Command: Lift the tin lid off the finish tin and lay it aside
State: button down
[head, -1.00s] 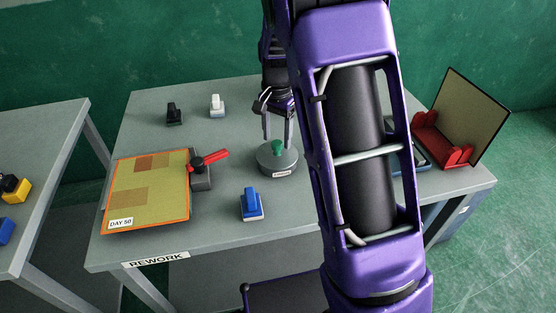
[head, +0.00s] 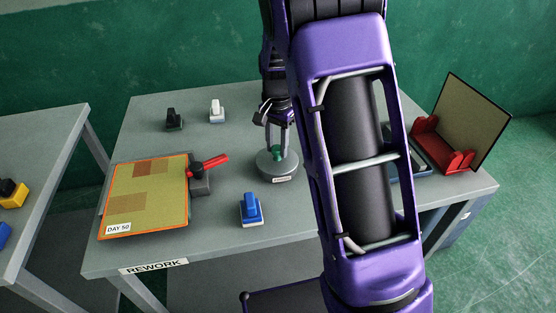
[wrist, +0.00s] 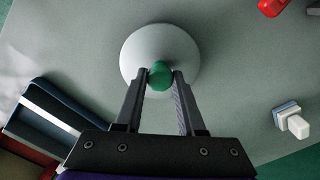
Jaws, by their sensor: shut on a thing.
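The finish tin (head: 280,178) is a low round grey tin with a white label, standing on the rework table. Its tin lid (wrist: 137,52) is a pale grey disc with a green knob (wrist: 161,76) at the centre. My gripper (wrist: 161,78) is shut on the green knob, with one finger on each side, and it also shows in the head view (head: 278,150) coming down from above. The lid appears seated on the tin. In the wrist view the lid hides the tin's body.
On the rework table (head: 225,225) are a blue-handled block (head: 251,210), white (head: 217,111) and black (head: 174,120) blocks, an orange-edged board (head: 145,195) with a red-levered clamp (head: 208,166), and a red holder (head: 440,150) with an upright panel. The surface between tin and clamp is bare.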

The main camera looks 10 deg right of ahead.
aim_at(278, 148)
jog(key=shift+r, duration=0.15)
jog(key=shift+r+p, duration=1.3)
jog(key=shift+r, duration=0.1)
jog(key=c, duration=1.1)
grip_release()
grip_shut()
